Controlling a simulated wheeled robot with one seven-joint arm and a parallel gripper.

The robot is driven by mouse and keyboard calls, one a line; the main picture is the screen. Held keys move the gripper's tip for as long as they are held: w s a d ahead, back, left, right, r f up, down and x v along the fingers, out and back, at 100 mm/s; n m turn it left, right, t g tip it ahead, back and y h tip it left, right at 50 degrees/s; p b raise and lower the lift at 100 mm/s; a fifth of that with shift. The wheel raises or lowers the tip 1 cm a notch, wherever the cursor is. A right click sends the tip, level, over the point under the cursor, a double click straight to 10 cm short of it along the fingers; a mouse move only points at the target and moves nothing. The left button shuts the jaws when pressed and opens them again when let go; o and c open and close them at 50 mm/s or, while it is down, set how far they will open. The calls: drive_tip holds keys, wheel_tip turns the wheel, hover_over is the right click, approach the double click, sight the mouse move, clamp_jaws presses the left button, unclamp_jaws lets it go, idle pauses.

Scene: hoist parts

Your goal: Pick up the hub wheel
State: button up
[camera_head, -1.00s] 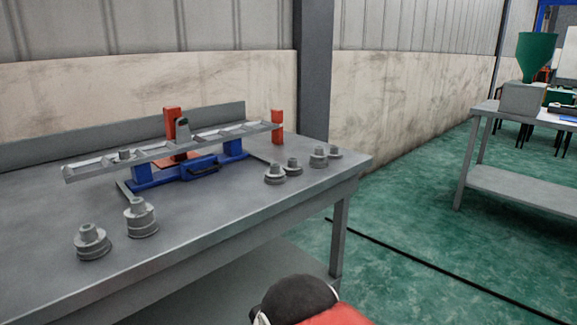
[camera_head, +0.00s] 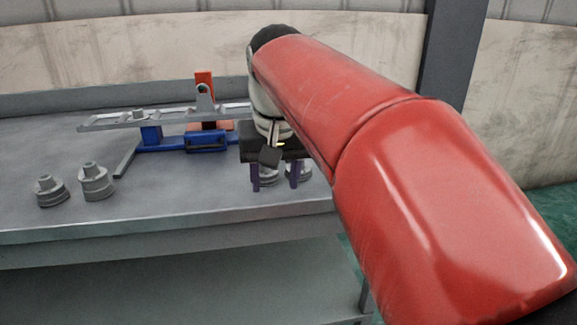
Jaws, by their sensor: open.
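Several grey stepped, wheel-like parts stand on the grey table; I cannot tell which is the hub wheel. Two stand at the left, one part (camera_head: 51,191) beside another part (camera_head: 96,182). On the right, a grey part (camera_head: 268,175) shows between the fingers of my gripper (camera_head: 275,184), and another part (camera_head: 304,172) shows partly behind the right finger. My gripper points down with its two purple fingers apart. Whether the fingers reach around a part or stay in front of it I cannot tell. My red arm hides the table's right side.
A blue fixture (camera_head: 205,140) with a long grey rail (camera_head: 170,117) and an orange upright (camera_head: 205,90) stands at the back of the table (camera_head: 160,205). A small grey part (camera_head: 138,114) sits on the rail. The front middle of the table is clear.

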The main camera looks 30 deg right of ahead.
sight(306, 172)
drive_tip(key=w+d+r+m+g, duration=0.1)
drive_tip(key=w+d+r, duration=0.1)
drive_tip(key=w+d+r+m, duration=0.1)
drive_tip(key=w+d+r, duration=0.1)
drive_tip(key=w+d, duration=0.1)
drive_tip(key=w+d+r+m+g, duration=0.1)
drive_tip(key=w+d, duration=0.1)
drive_tip(key=w, duration=0.1)
drive_tip(key=shift+w+d+r+g+y, duration=0.1)
drive_tip(key=shift+d+r+g+y, duration=0.2)
drive_tip(key=shift+d+r, duration=0.1)
drive_tip(key=shift+w+d+r, duration=0.1)
drive_tip(key=shift+w+d, duration=0.05)
drive_tip(key=shift+d, duration=0.1)
drive_tip(key=shift+d+f, duration=0.15)
drive_tip(key=shift+f, duration=0.35)
drive_tip(key=f, duration=0.2)
drive_tip(key=f+b, duration=0.1)
drive_tip(key=f, duration=0.3)
drive_tip(key=shift+s+d+f+b, duration=0.1)
drive_tip(key=shift+s+f+b, duration=0.2)
drive_tip(key=shift+b, duration=0.05)
clamp_jaws()
